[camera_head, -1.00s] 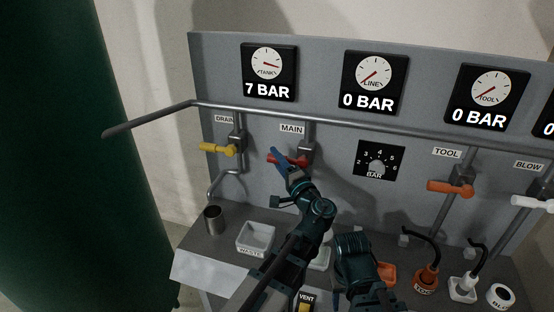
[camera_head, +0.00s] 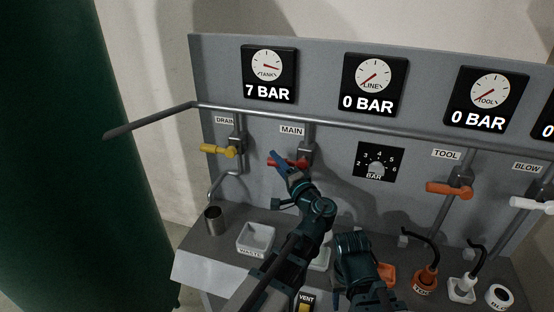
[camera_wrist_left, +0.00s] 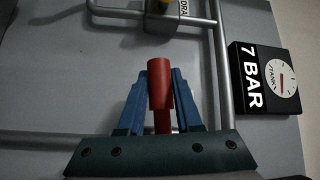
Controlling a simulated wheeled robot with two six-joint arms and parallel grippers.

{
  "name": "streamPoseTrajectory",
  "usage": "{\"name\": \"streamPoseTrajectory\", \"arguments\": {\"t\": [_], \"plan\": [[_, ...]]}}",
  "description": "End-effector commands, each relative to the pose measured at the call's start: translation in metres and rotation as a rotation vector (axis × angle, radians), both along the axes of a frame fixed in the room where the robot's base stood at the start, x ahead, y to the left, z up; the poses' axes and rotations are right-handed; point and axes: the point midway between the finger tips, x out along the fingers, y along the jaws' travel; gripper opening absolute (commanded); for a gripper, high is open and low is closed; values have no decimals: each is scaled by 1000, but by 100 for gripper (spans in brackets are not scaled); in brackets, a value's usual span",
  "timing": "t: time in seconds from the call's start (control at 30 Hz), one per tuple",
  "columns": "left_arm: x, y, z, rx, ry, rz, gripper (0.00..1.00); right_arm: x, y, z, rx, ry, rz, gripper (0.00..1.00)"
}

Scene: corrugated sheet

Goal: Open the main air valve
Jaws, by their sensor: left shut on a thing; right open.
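The main valve's red handle (camera_head: 294,163) points left, crosswise to its pipe, below the MAIN label (camera_head: 292,130). My left gripper (camera_head: 279,162) is at the handle's left end, with its blue fingers shut on it. In the left wrist view the red handle (camera_wrist_left: 160,84) stands between the two blue fingers (camera_wrist_left: 160,100). The LINE gauge (camera_head: 374,72) reads 0 BAR and the TANK gauge (camera_head: 267,64) reads 7 BAR. My right arm shows at the bottom centre, low in front of the bench; its fingertips are hard to make out.
The yellow drain handle (camera_head: 218,149) is left of the red one. The orange tool handle (camera_head: 449,188) and white blow handle (camera_head: 530,203) are at the right. A waste tray (camera_head: 240,247) and metal cup (camera_head: 213,221) stand on the bench below. The regulator dial (camera_head: 377,168) is on the panel.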

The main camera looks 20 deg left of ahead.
Motion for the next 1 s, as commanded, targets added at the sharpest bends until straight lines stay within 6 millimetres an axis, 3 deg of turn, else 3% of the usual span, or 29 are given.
{"name": "streamPoseTrajectory", "arguments": {"t": [0.57,1.0], "plan": [[-1,-13,-31,-516,17,-1,0,0,0,49,0,0,0,50],[-1,-34,-53,-934,30,-1,0,0,0,81,0,0,1,50]]}}
